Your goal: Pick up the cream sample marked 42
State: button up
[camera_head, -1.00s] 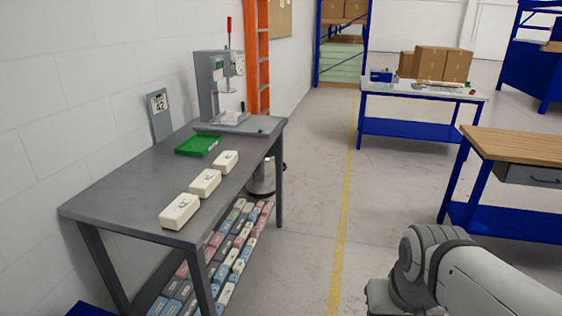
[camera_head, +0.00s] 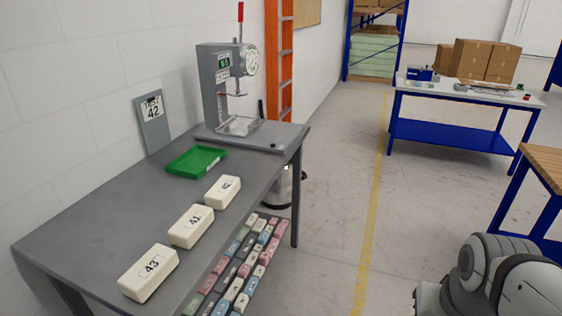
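Three cream samples stand in a row on the grey table (camera_head: 75,232). The nearest sample (camera_head: 134,284) reads 43 and the middle sample (camera_head: 182,238) reads 41. The farthest sample (camera_head: 215,199) has a number that is small and hard to read, possibly 42. A sign (camera_head: 152,122) leaning on the wall reads 42. Part of my arm shows at the lower right. My gripper's fingers are not in view.
A green tray (camera_head: 179,172) and a press (camera_head: 208,80) stand behind the samples. A shelf under the table holds several coloured blocks (camera_head: 244,262). Clear floor lies to the right, with a blue-legged table (camera_head: 450,143) beyond and a wooden-topped bench (camera_head: 545,165) at the right edge.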

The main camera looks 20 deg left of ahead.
aim_at(220, 195)
jog(key=u, duration=0.2)
jog(key=i, duration=1.4)
jog(key=u, duration=1.2)
jog(key=i, duration=0.6)
jog(key=u, duration=0.2)
jog(key=k, duration=0.8)
jog(key=u, duration=0.2)
jog(key=i, duration=0.8)
jog(key=z, duration=0.05)
